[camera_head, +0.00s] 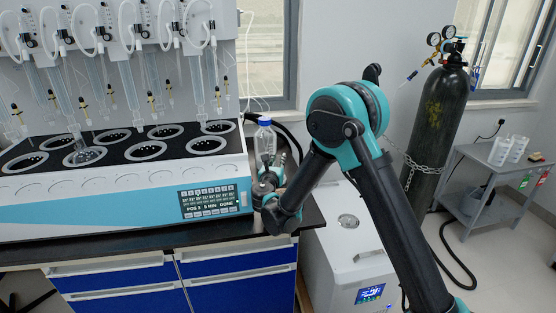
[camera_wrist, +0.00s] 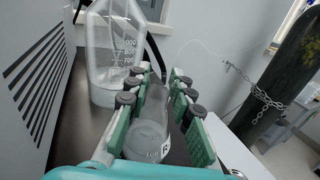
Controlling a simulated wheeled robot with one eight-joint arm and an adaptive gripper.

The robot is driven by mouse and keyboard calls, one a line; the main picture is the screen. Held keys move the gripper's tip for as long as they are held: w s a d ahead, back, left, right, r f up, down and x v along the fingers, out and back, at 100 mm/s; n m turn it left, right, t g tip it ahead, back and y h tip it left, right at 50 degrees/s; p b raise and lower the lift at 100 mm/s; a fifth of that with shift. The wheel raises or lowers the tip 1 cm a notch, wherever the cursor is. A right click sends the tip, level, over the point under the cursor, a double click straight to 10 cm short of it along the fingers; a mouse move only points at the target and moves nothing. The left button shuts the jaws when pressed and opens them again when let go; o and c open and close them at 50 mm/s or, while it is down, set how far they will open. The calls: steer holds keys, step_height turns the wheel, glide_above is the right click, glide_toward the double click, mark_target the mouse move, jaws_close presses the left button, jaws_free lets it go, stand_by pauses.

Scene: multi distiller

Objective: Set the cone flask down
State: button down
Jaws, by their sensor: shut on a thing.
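The cone flask (camera_wrist: 150,134) is clear glass with white markings. In the wrist view it sits between the green finger pads of my gripper (camera_wrist: 157,97), which is shut on it. In the head view my gripper (camera_head: 272,175) is at the right end of the black bench top, beside the distiller. The flask is small and mostly hidden by my gripper and arm there. Its base is hidden, so I cannot tell whether it touches the bench.
A clear graduated bottle (camera_wrist: 116,55) with a blue cap (camera_head: 264,122) stands just behind the flask. The multi distiller (camera_head: 130,195) is close on the left. The bench (camera_head: 100,252) ends just right of my gripper, near a white machine (camera_head: 345,240). A chained black gas cylinder (camera_head: 437,115) stands farther right.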

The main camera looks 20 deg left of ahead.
steer(key=c, duration=1.3)
jaws_free()
steer(key=shift+f, duration=0.1)
